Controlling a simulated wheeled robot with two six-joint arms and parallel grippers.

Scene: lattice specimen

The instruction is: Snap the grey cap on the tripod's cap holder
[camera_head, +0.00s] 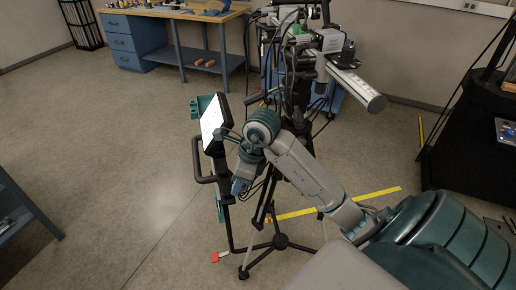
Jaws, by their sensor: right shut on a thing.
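A black tripod (280,241) stands on the floor in the middle of the view, with its legs spread. It carries an instrument with a pale grey tube (352,84) pointing to the lower right. My right arm comes in from the lower right and bends down in front of the tripod. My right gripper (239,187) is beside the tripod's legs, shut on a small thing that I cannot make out. I cannot pick out the grey cap or the cap holder; the arm covers part of the tripod. My left gripper is not in view.
A lit tablet screen (211,118) on a black frame with a handle stands close left of my right wrist. Cables hang around the tripod. A blue workbench (127,51) is at the back left, a dark stand (461,140) at the right.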

